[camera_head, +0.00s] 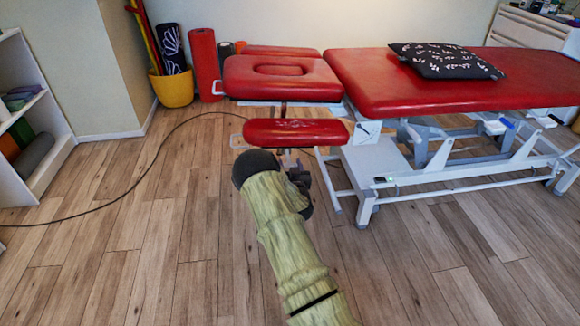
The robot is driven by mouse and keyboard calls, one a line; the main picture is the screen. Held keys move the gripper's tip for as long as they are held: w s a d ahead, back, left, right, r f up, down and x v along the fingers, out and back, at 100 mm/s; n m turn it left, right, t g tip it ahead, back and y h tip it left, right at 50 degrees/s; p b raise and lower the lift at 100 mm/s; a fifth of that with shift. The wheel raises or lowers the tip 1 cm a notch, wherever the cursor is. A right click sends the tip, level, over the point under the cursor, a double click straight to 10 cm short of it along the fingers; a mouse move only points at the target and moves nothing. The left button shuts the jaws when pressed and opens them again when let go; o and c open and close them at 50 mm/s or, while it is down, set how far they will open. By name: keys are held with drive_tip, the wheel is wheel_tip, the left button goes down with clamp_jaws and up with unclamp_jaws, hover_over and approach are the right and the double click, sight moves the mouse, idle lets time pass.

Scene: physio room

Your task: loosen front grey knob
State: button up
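My arm reaches forward over the floor. My gripper (299,172), dark and partly hidden behind my arm's end, is just below the front red armrest pad (295,133) of the red treatment table (420,85). I cannot tell whether its fingers are open or shut, or whether they touch anything. No front grey knob can be made out; the area under the pad is small and partly covered by my gripper. The red headrest (282,77) with an oval opening is behind the pad.
The table's white metal frame (385,190) stands to the right of my gripper. A black cable (150,160) crosses the wooden floor. A yellow pot (173,88) and red roll (205,65) stand at the back. White shelves (62,145) are at left. The front floor is clear.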

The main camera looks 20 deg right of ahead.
drive_tip(key=shift+n, duration=0.3)
drive_tip(key=n, duration=0.3)
drive_tip(key=shift+n, duration=0.4)
drive_tip(key=n, duration=0.4)
drive_tip(key=shift+a+f+n, duration=0.1)
drive_tip(key=shift+f+n, duration=0.05)
drive_tip(key=shift+n, duration=0.15)
drive_tip(key=n, duration=0.4)
drive_tip(key=shift+n, duration=0.3)
drive_tip(key=shift+f+n, duration=0.1)
drive_tip(key=shift+n, duration=2.1)
drive_tip(key=o, duration=1)
drive_tip(key=shift+s, duration=0.1)
drive_tip(key=p+v, duration=0.4)
drive_tip(key=v, duration=1.3)
drive_tip(key=shift+s+a, duration=0.1)
